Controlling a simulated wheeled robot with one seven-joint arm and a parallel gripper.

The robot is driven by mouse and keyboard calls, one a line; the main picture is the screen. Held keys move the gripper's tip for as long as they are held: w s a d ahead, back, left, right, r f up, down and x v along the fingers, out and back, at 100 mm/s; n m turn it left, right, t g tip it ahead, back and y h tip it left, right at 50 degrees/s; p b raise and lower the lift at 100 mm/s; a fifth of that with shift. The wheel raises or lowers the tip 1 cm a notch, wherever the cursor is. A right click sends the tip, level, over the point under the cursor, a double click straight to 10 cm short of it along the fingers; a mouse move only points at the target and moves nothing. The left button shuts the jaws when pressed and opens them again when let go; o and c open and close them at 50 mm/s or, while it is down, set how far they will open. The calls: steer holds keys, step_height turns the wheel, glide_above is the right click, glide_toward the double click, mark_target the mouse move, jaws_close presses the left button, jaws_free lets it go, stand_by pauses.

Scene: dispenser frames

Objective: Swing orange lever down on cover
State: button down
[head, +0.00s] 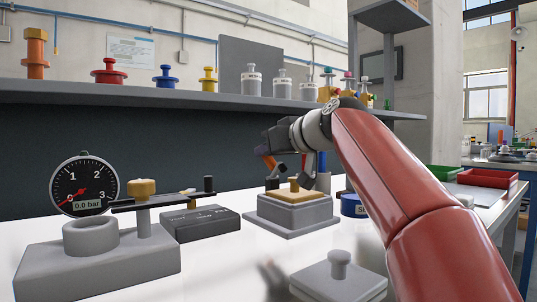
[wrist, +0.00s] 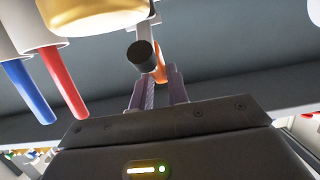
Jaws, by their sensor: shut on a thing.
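The orange lever (head: 265,160) stands tilted beside the cover block, at its back left in the head view. My gripper is at it, and in the wrist view my gripper (wrist: 160,86) has its two fingers closed around the orange lever (wrist: 159,64). A black cylindrical knob (wrist: 141,55) is close to the fingertips there. The cover (head: 292,194) is a tan lid with a small knob on a grey block (head: 291,215), below and right of the lever. My wrist and fingers hide part of the lever, and its pivot is not clear.
A pressure gauge (head: 84,187) reading 0.0 bar and a grey base with a dark arm stand at left. A black box (head: 202,223) lies between. Red and blue rods hang behind my gripper. A grey knobbed block (head: 339,275) is in front. A shelf (head: 160,96) runs above.

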steer(key=c, duration=1.4)
jaws_free()
steer(key=shift+o, duration=0.2)
steer(key=shift+b+v, duration=0.3)
steer(key=shift+v, duration=3.65)
